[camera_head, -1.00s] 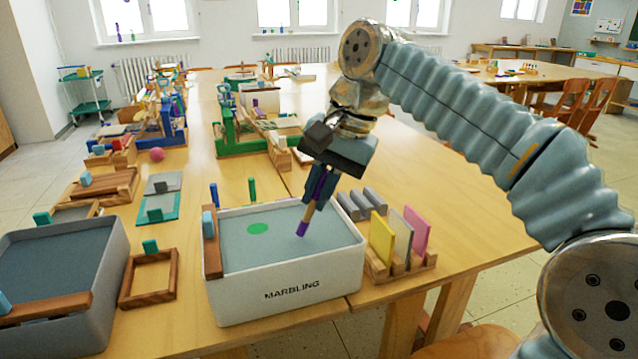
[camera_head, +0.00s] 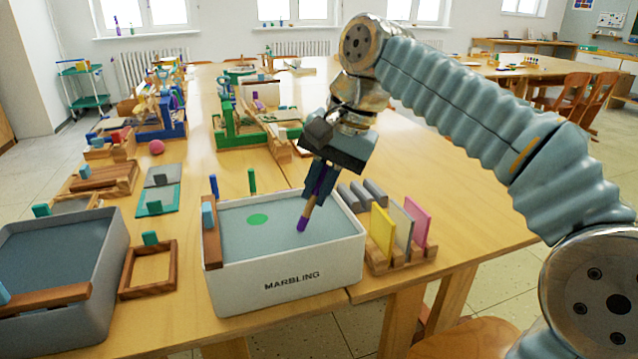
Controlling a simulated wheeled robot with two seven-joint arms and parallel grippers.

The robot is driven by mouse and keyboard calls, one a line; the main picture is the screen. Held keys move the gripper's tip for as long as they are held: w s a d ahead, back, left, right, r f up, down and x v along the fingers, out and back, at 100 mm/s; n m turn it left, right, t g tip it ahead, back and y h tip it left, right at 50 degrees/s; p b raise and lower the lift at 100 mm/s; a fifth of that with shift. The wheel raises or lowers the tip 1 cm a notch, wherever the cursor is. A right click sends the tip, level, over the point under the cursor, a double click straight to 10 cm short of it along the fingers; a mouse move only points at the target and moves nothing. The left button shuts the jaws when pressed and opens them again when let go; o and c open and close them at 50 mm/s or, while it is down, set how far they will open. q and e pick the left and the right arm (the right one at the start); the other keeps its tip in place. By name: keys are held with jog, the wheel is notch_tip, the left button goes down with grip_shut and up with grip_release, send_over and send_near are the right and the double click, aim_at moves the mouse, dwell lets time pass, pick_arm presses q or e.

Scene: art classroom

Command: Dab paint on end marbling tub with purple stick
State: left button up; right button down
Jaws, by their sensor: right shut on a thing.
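The white marbling tub (camera_head: 292,285) stands at the table's front end, its front lettered MARBLING. Its grey-blue liquid surface carries one green paint spot (camera_head: 258,220) left of the middle. My right gripper (camera_head: 318,183) is above the tub's right half, shut on the purple stick (camera_head: 303,223). The stick points down and slightly left, with a tan shaft and a purple tip. The tip is at or just above the liquid; I cannot tell if it touches. No purple spot shows on the surface. My left gripper is not in view.
A brown wooden bar with a blue block (camera_head: 208,216) lies over the tub's left rim. A rack with yellow, grey and pink plates (camera_head: 381,232) and grey rollers (camera_head: 362,195) stand close on the right. A grey tub (camera_head: 108,290) and a wooden frame (camera_head: 172,268) are left.

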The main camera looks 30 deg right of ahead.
dwell(0.3)
notch_tip(320, 180, up, 3)
jog(key=p, duration=0.2)
jog(key=shift+f+p, duration=0.2)
jog(key=shift+p, duration=0.2)
jog(key=shift+r, duration=3.65)
